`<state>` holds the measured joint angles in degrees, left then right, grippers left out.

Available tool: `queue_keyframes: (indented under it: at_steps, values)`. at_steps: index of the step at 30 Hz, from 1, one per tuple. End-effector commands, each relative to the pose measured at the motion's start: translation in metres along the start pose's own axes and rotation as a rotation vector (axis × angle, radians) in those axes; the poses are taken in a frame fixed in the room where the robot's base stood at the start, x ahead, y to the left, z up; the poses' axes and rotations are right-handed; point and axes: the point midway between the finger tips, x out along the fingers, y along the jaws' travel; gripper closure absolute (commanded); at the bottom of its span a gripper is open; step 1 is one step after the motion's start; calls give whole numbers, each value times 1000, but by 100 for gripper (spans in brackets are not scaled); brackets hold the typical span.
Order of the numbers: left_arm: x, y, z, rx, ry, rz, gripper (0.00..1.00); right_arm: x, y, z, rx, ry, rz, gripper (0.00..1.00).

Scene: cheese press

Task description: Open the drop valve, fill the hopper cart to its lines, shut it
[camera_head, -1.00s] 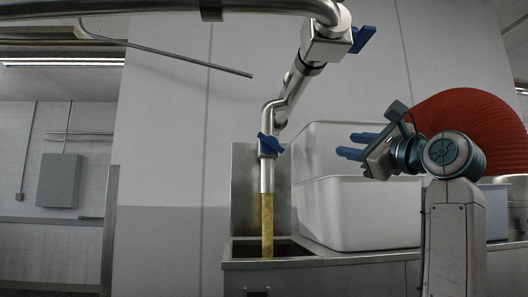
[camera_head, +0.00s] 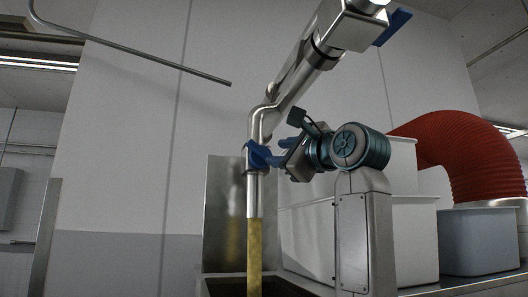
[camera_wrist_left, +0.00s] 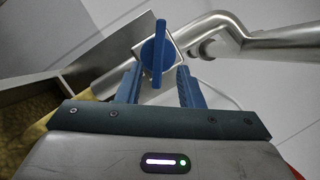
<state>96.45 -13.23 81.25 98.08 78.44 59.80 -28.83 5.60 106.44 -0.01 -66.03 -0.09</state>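The drop valve's blue handle (camera_head: 258,156) sits on the steel downpipe (camera_head: 252,195). A yellow stream (camera_head: 254,255) comes out of the pipe's lower end and falls into a steel-walled container (camera_head: 222,280), perhaps the hopper cart, mostly cut off below. No fill lines can be seen. My left gripper (camera_head: 277,154) is at the handle's right side. In the left wrist view its two blue fingers (camera_wrist_left: 158,72) are apart, and the handle (camera_wrist_left: 159,52) stands in the gap near their tips. I cannot tell whether they touch it. My right gripper is out of view.
White bins (camera_head: 412,235) and a grey bin (camera_head: 480,240) stand on the counter at right, behind my arm. A red ribbed hose (camera_head: 470,150) arches above them. A thick steel pipe (camera_head: 300,70) slopes down to the valve.

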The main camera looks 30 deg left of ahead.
Motion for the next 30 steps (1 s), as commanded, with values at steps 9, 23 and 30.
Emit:
queue_keyframes:
  at_steps: [9,23,30]
  values:
    - [52,-1,1,2,-2,0,66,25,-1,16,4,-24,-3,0]
    - [62,0,0,0,0,0,72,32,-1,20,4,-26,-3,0]
    - [61,0,0,0,0,0,99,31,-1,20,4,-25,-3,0]
